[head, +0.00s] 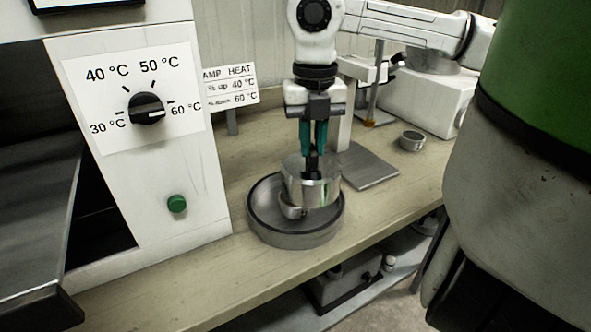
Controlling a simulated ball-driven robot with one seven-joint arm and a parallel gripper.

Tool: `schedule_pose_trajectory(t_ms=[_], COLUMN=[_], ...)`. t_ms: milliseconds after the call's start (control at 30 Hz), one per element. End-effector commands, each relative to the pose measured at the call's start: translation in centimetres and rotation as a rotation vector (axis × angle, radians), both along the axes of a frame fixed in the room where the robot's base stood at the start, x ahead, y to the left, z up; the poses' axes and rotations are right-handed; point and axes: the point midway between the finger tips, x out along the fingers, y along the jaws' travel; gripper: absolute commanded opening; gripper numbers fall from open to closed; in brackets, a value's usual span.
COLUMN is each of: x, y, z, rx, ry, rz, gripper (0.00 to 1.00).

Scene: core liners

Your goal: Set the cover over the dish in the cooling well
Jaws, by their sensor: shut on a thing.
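My gripper (313,165), with teal fingers, points down at the middle of the bench and is shut on the metal cover (318,192). The cover is a short, shiny cylinder held over the round grey cooling well (262,226). A small metal dish (291,211) shows in the well below the cover's left edge; most of it is hidden behind the cover. I cannot tell whether the cover touches the dish.
A white panel with a temperature dial (147,109) and green button (177,204) stands left. A sign (231,86) is behind. A flat grey plate (367,168) and small metal cup (412,140) lie right. A large green-and-grey body (530,150) blocks the right side.

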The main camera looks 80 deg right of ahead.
Motion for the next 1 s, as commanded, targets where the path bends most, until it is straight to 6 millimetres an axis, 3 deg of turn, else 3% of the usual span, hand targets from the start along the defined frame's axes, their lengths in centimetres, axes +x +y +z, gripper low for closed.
schedule_pose_trajectory(t_ms=[200,467,700,1000], x=[2.2,3.2,3.4,3.4], y=[-1.2,-1.8,-1.9,-1.9], z=[-3.2,-4.6,-7.7,-8.0], rx=[0.002,0.001,0.003,0.000], ry=[0.000,-0.001,-0.001,-0.001], rz=[-0.001,-0.001,-0.001,-0.001], gripper=[0.00,0.00,0.00,0.00])
